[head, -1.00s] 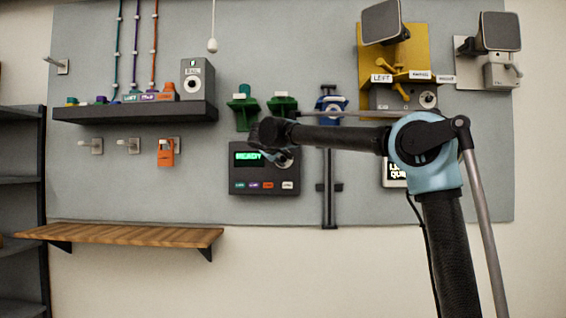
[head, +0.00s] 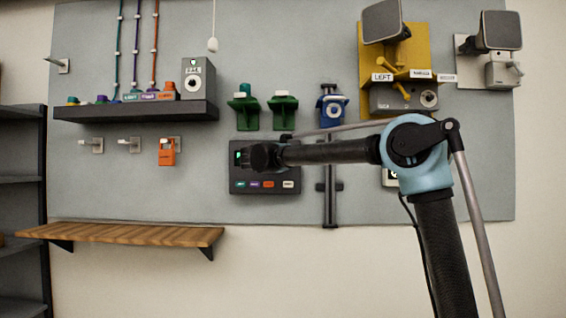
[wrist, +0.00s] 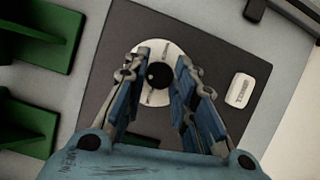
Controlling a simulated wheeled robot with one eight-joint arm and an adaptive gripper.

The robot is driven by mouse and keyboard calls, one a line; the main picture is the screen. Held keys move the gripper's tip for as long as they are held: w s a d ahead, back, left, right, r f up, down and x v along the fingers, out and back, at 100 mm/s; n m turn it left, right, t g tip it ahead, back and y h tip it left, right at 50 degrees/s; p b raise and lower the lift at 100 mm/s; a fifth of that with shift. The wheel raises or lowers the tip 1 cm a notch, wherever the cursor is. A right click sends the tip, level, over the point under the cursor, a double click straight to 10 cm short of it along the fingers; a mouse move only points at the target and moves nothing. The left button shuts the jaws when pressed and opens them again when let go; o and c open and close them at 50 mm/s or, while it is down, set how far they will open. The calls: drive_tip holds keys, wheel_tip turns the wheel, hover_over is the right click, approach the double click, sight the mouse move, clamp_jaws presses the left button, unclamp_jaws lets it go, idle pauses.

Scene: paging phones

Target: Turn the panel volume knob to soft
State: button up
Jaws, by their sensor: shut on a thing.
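The dark panel (head: 265,189) is mounted on the grey wall board, with a row of small coloured buttons along its lower edge. In the wrist view the panel (wrist: 215,48) carries a round white dial plate (wrist: 154,45) with a dark round volume knob (wrist: 159,75) in its middle. The small lettering on the plate is not readable. My gripper (wrist: 163,68) has its fingers on both sides of the knob and is shut on it. In the head view my arm's end covers the knob and most of the panel's display.
A white labelled button (wrist: 240,90) sits beside the dial. Green brackets (wrist: 35,35) stand off the board near my gripper. A dark vertical rail (head: 330,190) runs right of the panel. A dark shelf (head: 135,113) and a wooden shelf (head: 120,236) are to the left.

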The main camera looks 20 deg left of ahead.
drive_tip(key=shift+f+n, duration=0.2)
drive_tip(key=shift+n, duration=0.3)
drive_tip(key=shift+t, duration=0.3)
drive_tip(key=o, duration=1.1)
drive_tip(key=shift+c, duration=0.2)
drive_tip(key=s+a, duration=0.2)
drive_tip(key=s, duration=0.9)
drive_tip(key=shift+s+f, duration=0.35)
drive_tip(key=shift+f, duration=0.1)
